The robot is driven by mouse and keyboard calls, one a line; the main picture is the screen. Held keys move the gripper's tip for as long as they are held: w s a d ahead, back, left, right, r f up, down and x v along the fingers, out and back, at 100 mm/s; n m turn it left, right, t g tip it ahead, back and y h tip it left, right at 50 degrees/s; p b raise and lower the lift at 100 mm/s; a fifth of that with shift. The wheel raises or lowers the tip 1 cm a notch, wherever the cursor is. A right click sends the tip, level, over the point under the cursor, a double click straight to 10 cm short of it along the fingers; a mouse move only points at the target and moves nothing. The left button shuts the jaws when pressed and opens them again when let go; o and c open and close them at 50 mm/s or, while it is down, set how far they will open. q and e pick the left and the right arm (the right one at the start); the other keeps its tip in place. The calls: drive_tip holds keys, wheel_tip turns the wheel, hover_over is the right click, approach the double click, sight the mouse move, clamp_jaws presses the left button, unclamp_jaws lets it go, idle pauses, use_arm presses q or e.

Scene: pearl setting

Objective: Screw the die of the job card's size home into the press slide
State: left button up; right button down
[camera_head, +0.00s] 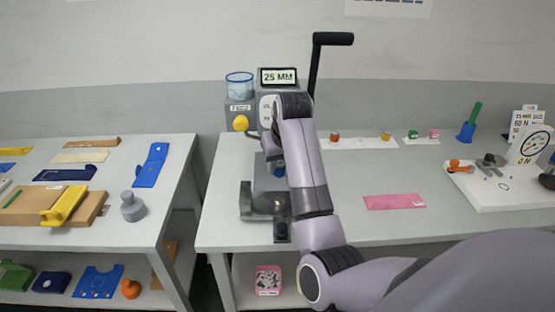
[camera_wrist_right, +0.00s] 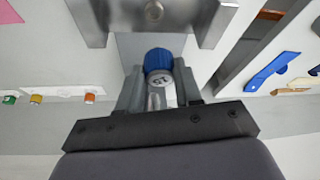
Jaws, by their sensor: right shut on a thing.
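The press (camera_head: 279,78) stands at the back, with a sign reading 25 MM and a black lever. My right arm reaches in front of it and hides much of its middle, including the slide. My right gripper (camera_wrist_right: 161,80) is shut on a blue-banded die (camera_wrist_right: 158,60), held between its two fingers. The die's pale end carries a marking I cannot read surely. The blue also shows in the head view (camera_head: 279,169), beside my arm. I cannot tell whether the die touches the slide. The job card (camera_head: 527,120) at the right shows 25 MM and 60 N. My left gripper is out of view.
A grey metal bracket (camera_head: 263,207) stands in front of the press. A pink sheet (camera_head: 394,202) lies on the bench. The left bench holds tools; a gap separates the benches.

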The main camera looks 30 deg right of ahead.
drive_tip(key=shift+s+f, duration=0.1)
drive_tip(key=shift+s, duration=0.1)
drive_tip(key=shift+f, duration=3.1)
drive_tip(key=shift+f, duration=0.15)
drive_tip(key=shift+f, duration=0.45)
drive_tip(key=shift+f, duration=0.2)
